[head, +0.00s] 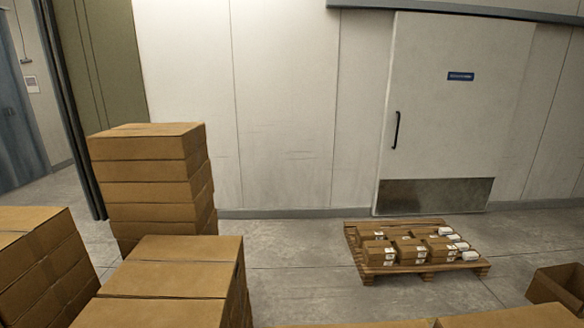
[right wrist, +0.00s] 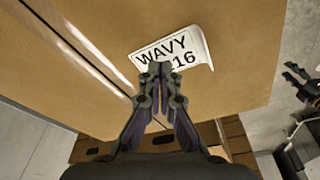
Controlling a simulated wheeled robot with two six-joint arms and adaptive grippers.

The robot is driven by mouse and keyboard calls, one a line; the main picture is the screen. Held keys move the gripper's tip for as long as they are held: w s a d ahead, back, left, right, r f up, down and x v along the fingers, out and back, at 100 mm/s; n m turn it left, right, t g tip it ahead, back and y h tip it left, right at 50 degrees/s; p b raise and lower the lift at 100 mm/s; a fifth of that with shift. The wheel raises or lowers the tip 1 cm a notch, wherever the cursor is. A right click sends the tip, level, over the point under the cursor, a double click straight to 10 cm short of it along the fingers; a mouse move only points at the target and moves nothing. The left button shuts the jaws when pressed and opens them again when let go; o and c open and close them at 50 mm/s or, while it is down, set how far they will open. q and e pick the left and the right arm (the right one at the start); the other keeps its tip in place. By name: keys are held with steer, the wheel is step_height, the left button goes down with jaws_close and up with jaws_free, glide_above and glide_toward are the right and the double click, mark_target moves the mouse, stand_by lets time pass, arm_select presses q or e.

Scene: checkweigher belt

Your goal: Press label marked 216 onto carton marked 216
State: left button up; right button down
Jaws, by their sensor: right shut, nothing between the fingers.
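A white label (right wrist: 197,47) with black print lies on the brown face of a carton (right wrist: 90,100) in the right wrist view. It reads WAVY, with a number below ending in 16; the first digit is hidden behind my right gripper (right wrist: 160,68). The label's right edge stands curled off the cardboard. My right gripper is shut and empty, its tips over the label's lower left part; I cannot tell whether they touch it. The carton's own marking is not readable. A dark jointed part (right wrist: 302,80) at the right edge may be my left gripper. Neither gripper shows in the head view.
In the head view, a tall carton stack (head: 150,185) and lower cartons (head: 165,265) stand at left and front. A wooden pallet (head: 425,268) holds several small labelled boxes. An open carton (head: 558,285) is at right. Clear floor (head: 300,270) lies between stack and pallet.

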steer(key=shift+f, duration=0.4)
stand_by(0.4)
step_height(320, 180, up, 3)
steer(key=shift+f+p, duration=0.15)
steer(key=shift+p, duration=1)
steer(key=shift+r, duration=2.2)
